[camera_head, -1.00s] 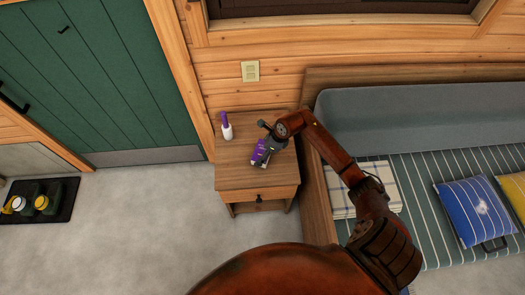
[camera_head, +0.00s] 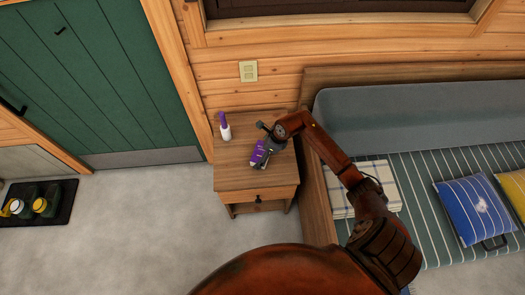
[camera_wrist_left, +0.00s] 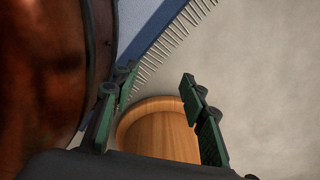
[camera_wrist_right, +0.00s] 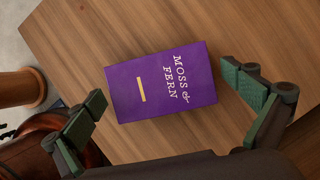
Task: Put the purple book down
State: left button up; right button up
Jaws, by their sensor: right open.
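The purple book (camera_wrist_right: 160,82), lettered "MOSS & FERN", lies flat on the wooden top of the nightstand (camera_wrist_right: 260,30) in the right wrist view. In the head view the book (camera_head: 258,151) shows near the middle of the nightstand (camera_head: 232,178), partly covered by my right gripper (camera_head: 268,152). My right gripper (camera_wrist_right: 164,88) is open, its green-padded fingers apart on either side of the book's near part. A gap shows between each finger and the book. My left gripper (camera_wrist_left: 160,98) is open with nothing between its fingers; it is outside the head view.
A white bottle with a purple top (camera_head: 225,127) stands at the back left of the nightstand. A bench with striped cushions (camera_head: 430,190) is close on the right. A green door (camera_head: 90,80) is on the left. The nightstand's front left is clear.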

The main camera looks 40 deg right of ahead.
pick_arm(q)
jog(key=shift+s, duration=0.1)
pick_arm(e)
jog(key=shift+r, duration=0.1)
jog(key=p+v, duration=0.2)
jog(key=v, duration=0.5)
jog(key=shift+w+r, duration=0.1)
pick_arm(q)
jog(key=shift+s+a+r+p, duration=0.2)
jog(key=shift+s+p, duration=0.05)
jog(key=shift+s, duration=0.65)
jog(key=shift+s+a+r+p, duration=0.15)
jog(key=shift+s+r+p, duration=0.1)
jog(key=shift+s, duration=0.6)
jog(key=shift+s+a+r+p, duration=0.15)
jog(key=shift+s+a+p, duration=0.1)
jog(key=shift+s, duration=0.65)
pick_arm(e)
jog(key=shift+v, duration=2.45)
